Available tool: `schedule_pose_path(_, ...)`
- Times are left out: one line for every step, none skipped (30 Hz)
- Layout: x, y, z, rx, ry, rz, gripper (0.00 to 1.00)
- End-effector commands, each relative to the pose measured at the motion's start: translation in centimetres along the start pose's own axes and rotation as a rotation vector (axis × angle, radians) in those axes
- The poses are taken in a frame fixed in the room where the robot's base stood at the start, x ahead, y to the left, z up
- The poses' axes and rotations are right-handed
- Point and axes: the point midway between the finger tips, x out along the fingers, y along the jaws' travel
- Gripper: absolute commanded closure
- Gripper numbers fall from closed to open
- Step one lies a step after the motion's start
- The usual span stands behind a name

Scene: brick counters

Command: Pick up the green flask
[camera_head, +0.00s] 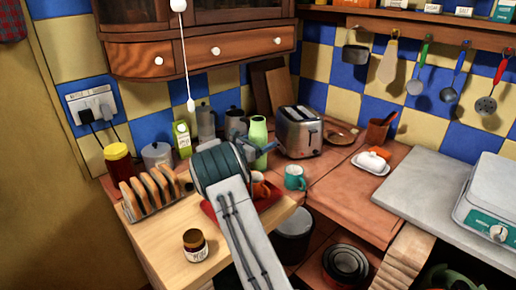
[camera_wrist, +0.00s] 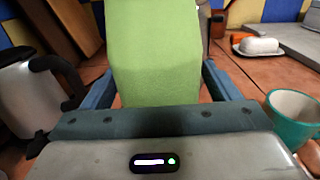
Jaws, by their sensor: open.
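The green flask (camera_head: 258,135) stands upright on the counter in the head view, just beyond my gripper and left of the toaster. In the wrist view the green flask (camera_wrist: 153,50) fills the upper middle, large and close. My gripper (camera_wrist: 158,85) is open, with one blue-grey finger on each side of the flask. A gap shows between the right finger and the flask; contact on the left is hard to tell. In the head view my gripper (camera_head: 256,146) is beside the flask, and my arm hides part of its lower body.
A teal mug (camera_head: 295,177) stands right of my gripper, close to the right finger in the wrist view (camera_wrist: 294,118). A grey kettle (camera_wrist: 28,95) is close on the left. The toaster (camera_head: 298,131) stands to the right. A toast rack (camera_head: 152,192) and jar (camera_head: 195,245) are at left.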

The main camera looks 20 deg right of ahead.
Motion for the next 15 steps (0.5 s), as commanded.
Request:
schedule_pose_path(0.36,0.02,-0.01,0.0,0.001,0.001,0.18)
schedule_pose_path(0.48,0.03,-0.02,0.0,0.0,0.001,0.18)
schedule_pose_path(0.56,0.05,-0.03,0.0,0.001,0.001,0.18)
schedule_pose_path(0.58,0.05,-0.04,0.0,0.0,0.001,0.18)
schedule_pose_path(0.57,0.06,-0.05,0.0,0.001,0.002,0.18)
schedule_pose_path(0.55,0.06,-0.06,0.0,0.001,0.002,0.18)
schedule_pose_path(0.54,0.06,-0.05,0.0,0.0,0.002,0.18)
schedule_pose_path(0.54,0.05,-0.06,0.0,0.0,0.001,0.18)
schedule_pose_path(0.54,0.05,-0.05,0.0,0.0,0.001,0.2)
schedule_pose_path(0.54,0.05,-0.05,0.0,0.0,0.001,0.29)
schedule_pose_path(0.54,0.04,-0.05,0.0,0.0,0.001,0.37)
schedule_pose_path(0.54,0.04,-0.05,0.0,0.0,0.001,0.48)
schedule_pose_path(0.54,0.03,-0.05,0.0,0.0,0.001,0.56)
schedule_pose_path(0.54,0.03,-0.05,0.0,0.0,0.001,0.65)
schedule_pose_path(0.54,0.03,-0.04,0.0,0.0,0.001,0.76)
